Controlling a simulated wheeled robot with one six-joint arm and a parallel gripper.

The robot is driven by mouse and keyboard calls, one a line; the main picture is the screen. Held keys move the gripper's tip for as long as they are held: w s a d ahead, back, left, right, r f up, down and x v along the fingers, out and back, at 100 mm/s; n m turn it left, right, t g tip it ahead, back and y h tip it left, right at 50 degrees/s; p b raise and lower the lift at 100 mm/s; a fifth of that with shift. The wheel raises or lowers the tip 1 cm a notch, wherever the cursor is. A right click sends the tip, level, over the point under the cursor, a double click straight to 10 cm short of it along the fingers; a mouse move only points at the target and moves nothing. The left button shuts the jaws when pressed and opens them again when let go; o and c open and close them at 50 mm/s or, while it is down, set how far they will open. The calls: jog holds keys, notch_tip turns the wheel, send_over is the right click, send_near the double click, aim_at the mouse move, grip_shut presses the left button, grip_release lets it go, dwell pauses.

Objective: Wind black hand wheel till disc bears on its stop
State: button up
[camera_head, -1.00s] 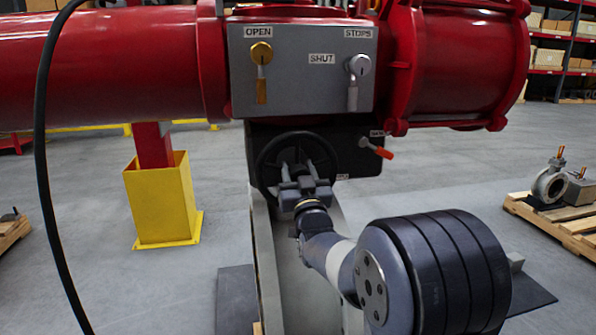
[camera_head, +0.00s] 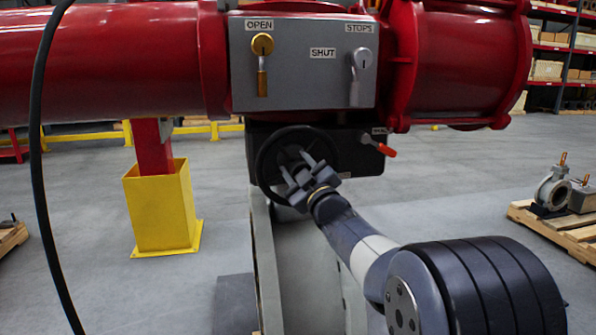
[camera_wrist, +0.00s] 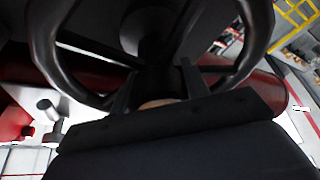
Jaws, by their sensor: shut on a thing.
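The black hand wheel (camera_head: 258,165) sits on the dark gearbox (camera_head: 355,150) under the grey panel, its face towards me. Its rim and spokes also show in the wrist view (camera_wrist: 46,40). My gripper (camera_head: 302,167) is at the wheel's inner part, inside the rim, and is shut on it. In the wrist view the two fingers (camera_wrist: 156,88) straddle a part near the hub; exactly which part is hard to tell. The gripper is tilted, with my arm running down to the right. The disc and its stop cannot be made out.
A grey panel (camera_head: 310,85) above carries a brass lever (camera_head: 262,65) under OPEN and a silver lever (camera_head: 358,75) under STOPS. A black cable (camera_head: 40,180) hangs left. A yellow post base (camera_head: 160,210) stands left.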

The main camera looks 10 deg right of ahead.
jog(key=n+g+y+p, duration=0.1)
jog(key=n, duration=0.3)
jog(key=shift+r+n, duration=0.1)
jog(key=shift+n, duration=0.2)
jog(key=n+g+p, duration=0.2)
jog(key=n, duration=0.2)
jog(key=shift+a+y, duration=0.1)
jog(key=shift+y, duration=0.2)
jog(key=n+g+p, duration=0.1)
jog(key=n+p, duration=0.2)
jog(key=n, duration=0.1)
jog(key=shift+f, duration=0.2)
jog(key=shift+f+n+g+h+p, duration=0.2)
jog(key=shift+n+g+h+p, duration=0.4)
jog(key=shift+n+p, duration=0.35)
jog(key=shift+f, duration=0.1)
jog(key=o, duration=1.4)
